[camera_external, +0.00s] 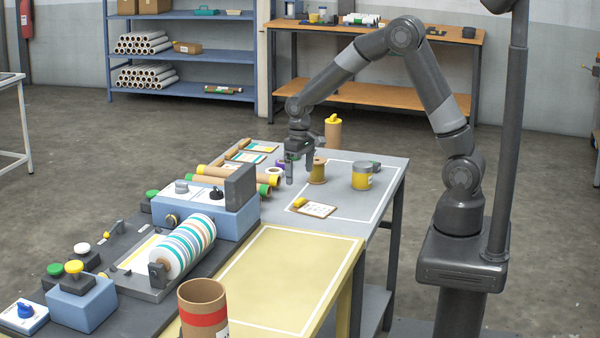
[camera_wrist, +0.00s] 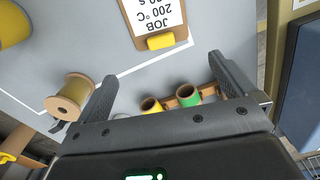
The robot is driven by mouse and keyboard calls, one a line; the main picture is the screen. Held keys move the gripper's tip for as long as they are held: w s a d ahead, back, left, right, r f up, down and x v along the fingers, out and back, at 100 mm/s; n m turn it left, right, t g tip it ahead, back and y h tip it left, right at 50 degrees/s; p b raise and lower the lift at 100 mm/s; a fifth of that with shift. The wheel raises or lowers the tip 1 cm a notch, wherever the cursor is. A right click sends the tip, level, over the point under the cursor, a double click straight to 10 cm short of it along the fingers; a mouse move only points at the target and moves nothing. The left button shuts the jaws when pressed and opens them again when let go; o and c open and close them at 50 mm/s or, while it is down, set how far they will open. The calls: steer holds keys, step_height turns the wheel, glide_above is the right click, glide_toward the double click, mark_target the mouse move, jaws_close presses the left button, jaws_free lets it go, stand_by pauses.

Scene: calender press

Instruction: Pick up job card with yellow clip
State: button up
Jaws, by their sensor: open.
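The job card with the yellow clip (camera_external: 313,209) lies flat on the grey table, inside the white outline. In the wrist view its board and printed sheet (camera_wrist: 155,15) are cut off by the top edge, and its yellow clip (camera_wrist: 161,42) faces my gripper. My gripper (camera_external: 289,179) is open and empty above the table, behind and left of the card. In the wrist view the two fingers (camera_wrist: 167,75) are spread wide, with the card beyond them and not between them.
A wooden spool (camera_external: 317,171) stands close to the right of my gripper, with a yellow-banded can (camera_external: 362,177) farther right. Coloured tubes (camera_external: 240,177) lie to the left. More clipboards (camera_external: 247,157) lie behind. The table right of the card is clear.

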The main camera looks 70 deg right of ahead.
glide_above(301, 200)
steer(key=f, duration=0.4)
steer(key=shift+w+d, duration=0.25)
steer(key=f, duration=0.5)
steer(key=shift+s+a+f, duration=0.1)
steer(key=shift+s+a, duration=0.1)
steer(key=shift+s, duration=0.1)
steer(key=c, duration=0.8)
